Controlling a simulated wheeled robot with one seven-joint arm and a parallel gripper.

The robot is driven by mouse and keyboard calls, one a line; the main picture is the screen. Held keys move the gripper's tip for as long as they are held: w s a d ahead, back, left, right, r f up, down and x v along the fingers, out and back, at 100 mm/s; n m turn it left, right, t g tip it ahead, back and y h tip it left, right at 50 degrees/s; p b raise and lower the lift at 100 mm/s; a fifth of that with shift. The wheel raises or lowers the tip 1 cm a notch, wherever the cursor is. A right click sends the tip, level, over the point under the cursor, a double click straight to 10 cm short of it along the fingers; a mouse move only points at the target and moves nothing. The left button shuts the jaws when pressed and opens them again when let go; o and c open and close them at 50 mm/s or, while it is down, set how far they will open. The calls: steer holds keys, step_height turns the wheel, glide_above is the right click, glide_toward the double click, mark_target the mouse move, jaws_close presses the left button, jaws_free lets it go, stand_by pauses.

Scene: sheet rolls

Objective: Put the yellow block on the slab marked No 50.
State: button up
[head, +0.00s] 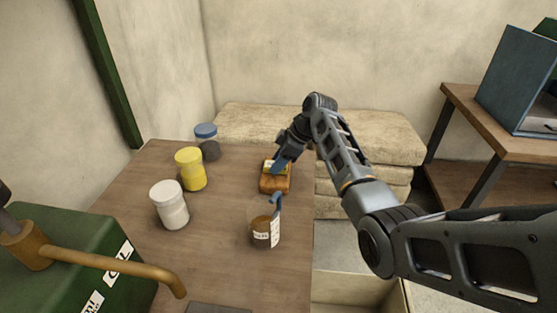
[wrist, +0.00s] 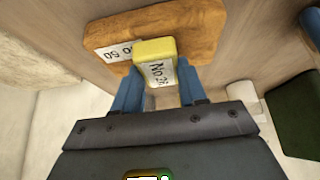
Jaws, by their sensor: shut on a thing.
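The yellow block (wrist: 155,50) is between the blue fingers of my gripper (wrist: 160,74), which is shut on it. A white label on the block starts with "No 2"; its last character is unclear. The orange-brown slab (wrist: 190,33) lies on the table just beyond the block, and its label reads "No 50" upside down. In the head view the slab (head: 274,186) is near the table's right edge, with my gripper (head: 276,167) over it. The block (head: 268,165) shows partly there, at or over the slab; I cannot tell whether they touch.
An amber jar (head: 264,236) with a blue thing sticking up stands in front of the slab. White (head: 170,207), yellow (head: 190,170) and blue-lidded (head: 207,142) jars stand to the left. A green box (head: 70,255) with a brass pipe is front left. Stacked pale sacks (head: 380,140) lie behind.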

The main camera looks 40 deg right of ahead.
steer(key=shift+f, duration=0.2)
steer(key=o, duration=1)
steer(key=shift+r, duration=0.1)
steer(key=shift+o, duration=0.2)
steer(key=shift+r, duration=0.2)
steer(key=v, duration=1.2)
steer(key=shift+b, duration=0.45)
steer(key=shift+f, duration=0.1)
